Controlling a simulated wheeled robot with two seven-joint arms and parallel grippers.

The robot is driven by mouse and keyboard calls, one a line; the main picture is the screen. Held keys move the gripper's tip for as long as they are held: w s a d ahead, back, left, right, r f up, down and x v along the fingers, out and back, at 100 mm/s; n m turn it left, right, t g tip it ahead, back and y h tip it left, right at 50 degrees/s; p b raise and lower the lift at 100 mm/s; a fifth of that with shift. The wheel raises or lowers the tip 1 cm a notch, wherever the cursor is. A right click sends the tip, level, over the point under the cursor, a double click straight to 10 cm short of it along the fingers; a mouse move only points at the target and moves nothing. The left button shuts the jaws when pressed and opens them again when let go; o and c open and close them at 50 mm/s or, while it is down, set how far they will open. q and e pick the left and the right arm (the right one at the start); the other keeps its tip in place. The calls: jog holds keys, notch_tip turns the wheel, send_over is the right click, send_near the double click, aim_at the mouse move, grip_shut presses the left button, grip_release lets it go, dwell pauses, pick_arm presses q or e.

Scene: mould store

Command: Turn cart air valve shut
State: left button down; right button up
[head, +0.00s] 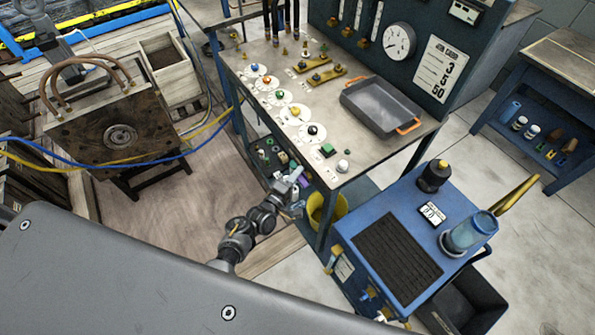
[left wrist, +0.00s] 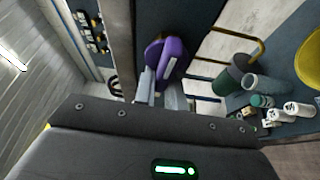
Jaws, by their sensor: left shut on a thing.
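My left gripper (head: 297,176) reaches the front edge of the workbench, below the bench top. In the left wrist view its fingers (left wrist: 165,92) are shut on a rounded purple handle (left wrist: 167,56). The blue cart (head: 357,222) stands to the right of the gripper. My right gripper is not in view.
The bench top (head: 345,155) bears coloured knobs on white discs and a grey tray (head: 380,106). A yellow bucket (head: 327,208) stands beneath the bench, close to my gripper. A heavy mould (head: 118,125) and hoses are at left. Floor between mould and bench is clear.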

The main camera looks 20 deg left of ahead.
pick_arm(q)
jog(key=shift+f+n, duration=0.1)
jog(key=shift+n, duration=0.4)
jog(key=c, duration=1.5)
grip_release()
jog(key=shift+o, duration=0.2)
jog(key=shift+s, duration=0.2)
jog(key=v, duration=1)
jog(key=shift+s+r, duration=0.25)
jog(key=shift+a, duration=0.15)
